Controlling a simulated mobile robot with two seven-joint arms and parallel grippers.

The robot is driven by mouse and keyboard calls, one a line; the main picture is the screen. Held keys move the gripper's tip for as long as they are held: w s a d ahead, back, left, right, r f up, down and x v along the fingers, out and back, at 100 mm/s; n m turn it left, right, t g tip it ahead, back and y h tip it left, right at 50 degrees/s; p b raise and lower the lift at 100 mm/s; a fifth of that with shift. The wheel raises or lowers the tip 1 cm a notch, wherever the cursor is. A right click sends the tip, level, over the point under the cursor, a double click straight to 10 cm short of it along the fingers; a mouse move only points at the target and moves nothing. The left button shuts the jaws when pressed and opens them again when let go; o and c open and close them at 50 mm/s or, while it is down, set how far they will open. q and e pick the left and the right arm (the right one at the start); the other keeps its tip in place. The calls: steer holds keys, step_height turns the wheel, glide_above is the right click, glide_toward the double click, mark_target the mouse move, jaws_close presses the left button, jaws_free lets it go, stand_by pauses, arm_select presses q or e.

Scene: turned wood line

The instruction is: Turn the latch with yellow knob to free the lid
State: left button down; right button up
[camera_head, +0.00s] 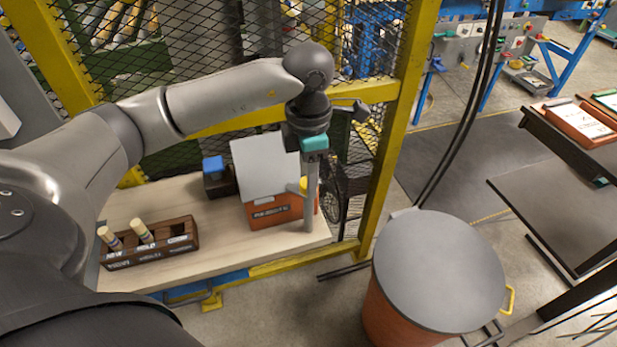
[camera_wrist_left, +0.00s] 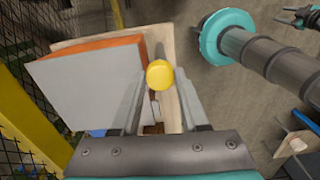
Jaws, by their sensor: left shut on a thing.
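An orange box (camera_head: 275,213) with a flat grey lid (camera_head: 268,165) stands at the right end of the wooden bench. The yellow knob (camera_head: 303,184) of the latch shows at the box's right side, partly hidden by my gripper. My left gripper (camera_head: 309,228) reaches down beside the box, fingers pointing down. In the left wrist view, the yellow knob (camera_wrist_left: 160,73) sits between the two fingers, beside the edge of the lid (camera_wrist_left: 90,90). The gripper is shut on the knob. The latch under the knob is mostly hidden.
A dark wooden rack (camera_head: 150,246) with two pale-topped pegs stands at the bench's front left. A blue-topped block (camera_head: 213,168) is behind it. A yellow-framed mesh fence (camera_head: 385,150) rises behind the bench. A grey-lidded orange drum (camera_head: 438,270) stands right of the bench.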

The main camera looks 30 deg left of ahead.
arm_select(q)
steer(key=n, duration=0.4)
steer(key=shift+n, duration=0.3)
steer(key=n, duration=0.4)
steer(key=shift+n+b, duration=0.3)
steer(key=shift+n, duration=0.1)
steer(key=shift+c, duration=2.1)
jaws_free()
step_height(320, 180, up, 15)
steer(key=p, duration=0.1)
steer(key=shift+r+p, duration=0.15)
steer(key=shift+p, duration=0.25)
